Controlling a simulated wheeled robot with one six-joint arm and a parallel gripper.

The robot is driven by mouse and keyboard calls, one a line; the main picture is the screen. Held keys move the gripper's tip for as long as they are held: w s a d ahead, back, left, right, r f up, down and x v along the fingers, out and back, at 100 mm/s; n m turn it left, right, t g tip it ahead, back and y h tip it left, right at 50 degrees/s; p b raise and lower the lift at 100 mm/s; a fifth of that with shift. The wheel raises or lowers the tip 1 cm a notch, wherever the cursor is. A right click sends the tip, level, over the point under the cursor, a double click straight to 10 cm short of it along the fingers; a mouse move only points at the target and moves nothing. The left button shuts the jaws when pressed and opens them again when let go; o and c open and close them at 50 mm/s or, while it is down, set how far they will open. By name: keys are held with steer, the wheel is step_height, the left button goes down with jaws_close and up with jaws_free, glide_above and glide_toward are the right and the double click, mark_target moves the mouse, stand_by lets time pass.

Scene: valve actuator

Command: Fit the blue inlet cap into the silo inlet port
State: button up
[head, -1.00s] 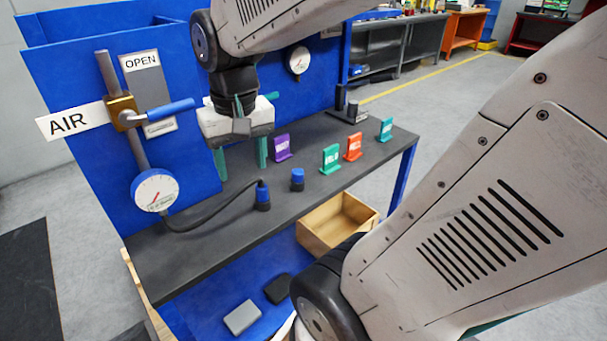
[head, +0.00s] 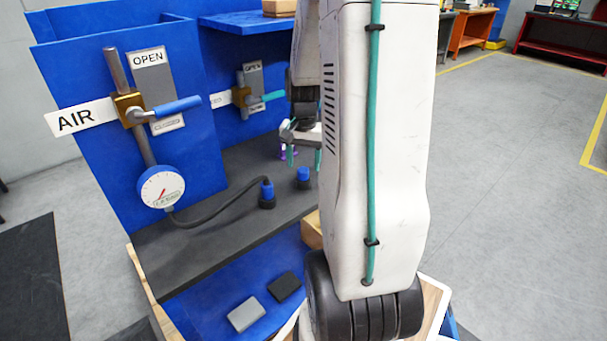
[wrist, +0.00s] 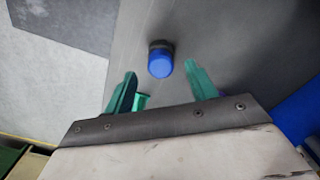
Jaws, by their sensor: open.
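In the head view a small blue cap on a dark base (head: 303,176) stands upright on the dark bench. To its left is a similar blue fitting (head: 267,190) with a black hose running to it. I cannot tell which blue piece this is. I cannot make out the silo inlet port.
A blue panel carries the AIR valve (head: 130,108) and a gauge (head: 161,187). A second valve (head: 246,96) is farther back. A grey block (head: 246,313) and a black block (head: 286,287) lie below the bench. My arm hides the bench's right part. A teal piece (wrist: 142,101) shows by the left finger.

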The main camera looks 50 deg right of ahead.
mark_target(303, 170)
steer(key=shift+f, duration=1.5)
steer(key=c, duration=1.1)
steer(key=shift+o, duration=0.2)
steer(key=shift+r, duration=0.15)
